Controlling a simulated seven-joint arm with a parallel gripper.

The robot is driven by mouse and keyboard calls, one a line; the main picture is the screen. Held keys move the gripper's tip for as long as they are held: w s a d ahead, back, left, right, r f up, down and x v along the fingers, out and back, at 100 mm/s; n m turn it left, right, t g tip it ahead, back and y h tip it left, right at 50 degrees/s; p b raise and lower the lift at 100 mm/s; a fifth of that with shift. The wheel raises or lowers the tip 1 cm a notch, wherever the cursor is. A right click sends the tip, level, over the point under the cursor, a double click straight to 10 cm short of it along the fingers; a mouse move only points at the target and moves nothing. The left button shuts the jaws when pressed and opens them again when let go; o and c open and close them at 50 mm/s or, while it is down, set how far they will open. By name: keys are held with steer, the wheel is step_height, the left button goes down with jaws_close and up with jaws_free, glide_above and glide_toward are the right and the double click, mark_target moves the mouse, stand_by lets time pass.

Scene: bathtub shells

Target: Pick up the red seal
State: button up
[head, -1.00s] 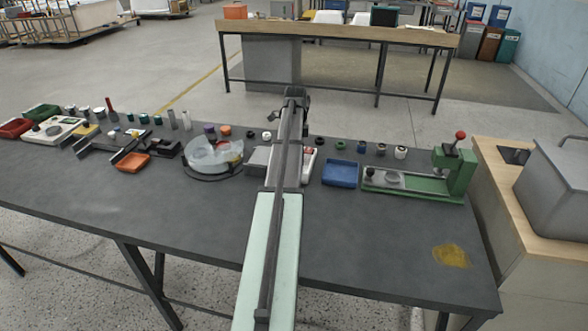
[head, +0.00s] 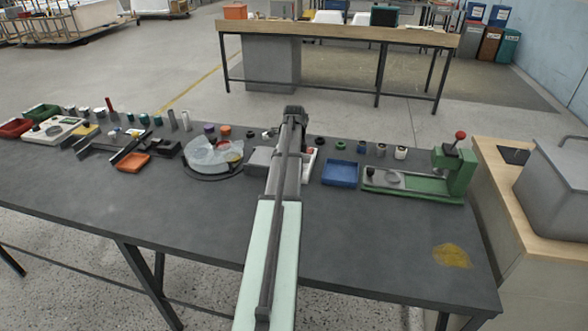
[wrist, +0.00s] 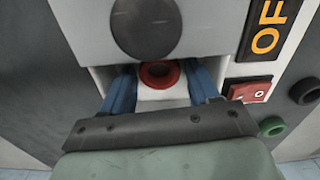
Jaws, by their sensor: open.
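The red seal (wrist: 159,75) is a small red ring with a dark centre. In the wrist view it sits at the middle, on a white block inside a recess of a pale machine. My gripper (wrist: 162,84) is open, with one blue finger on each side of the seal. Gaps show between the fingers and the ring, so it is not gripped. In the head view my arm covers the seal and the gripper.
The pale machine (wrist: 84,22) has walls close around the fingers, a dark round disc (wrist: 146,24) above, and a red switch (wrist: 249,92) at right. In the head view a blue tray (head: 340,173) and a green press (head: 452,172) stand right of my arm.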

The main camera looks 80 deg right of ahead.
steer(key=c, duration=0.8)
